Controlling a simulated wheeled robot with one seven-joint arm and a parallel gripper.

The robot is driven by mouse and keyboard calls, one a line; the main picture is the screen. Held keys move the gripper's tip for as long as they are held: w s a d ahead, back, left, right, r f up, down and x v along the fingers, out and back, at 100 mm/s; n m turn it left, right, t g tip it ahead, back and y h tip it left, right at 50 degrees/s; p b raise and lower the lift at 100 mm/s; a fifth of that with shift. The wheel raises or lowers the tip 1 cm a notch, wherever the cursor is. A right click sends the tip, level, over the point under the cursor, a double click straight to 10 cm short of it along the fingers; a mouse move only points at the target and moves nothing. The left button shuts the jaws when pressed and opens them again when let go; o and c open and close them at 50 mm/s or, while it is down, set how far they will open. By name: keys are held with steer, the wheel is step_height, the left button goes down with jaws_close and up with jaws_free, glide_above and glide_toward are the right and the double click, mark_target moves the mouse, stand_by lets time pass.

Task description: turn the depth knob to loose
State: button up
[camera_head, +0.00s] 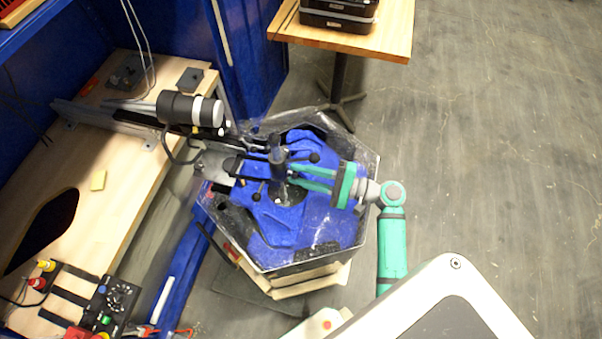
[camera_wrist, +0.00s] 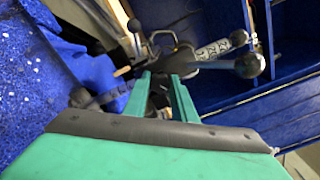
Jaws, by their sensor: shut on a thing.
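My gripper (camera_head: 289,175) reaches in from the right over the tank, its two green fingers beside a dark upright post (camera_head: 277,165). In the wrist view the fingers (camera_wrist: 162,82) are close together on a small dark part between them, which I take to be the depth knob (camera_wrist: 158,92). The fingers hide most of it, so its setting cannot be read.
A rail with a black and white cylinder (camera_head: 190,110) extends from the wooden bench (camera_head: 115,205) at left. A small table (camera_head: 345,42) stands behind. Floor at right is clear.

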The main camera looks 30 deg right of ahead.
stand_by(0.3)
steer(key=o, duration=1)
steer(key=shift+o, duration=0.2)
steer(key=v, duration=1)
steer(key=shift+s+d, duration=0.25)
steer(key=shift+s, duration=0.1)
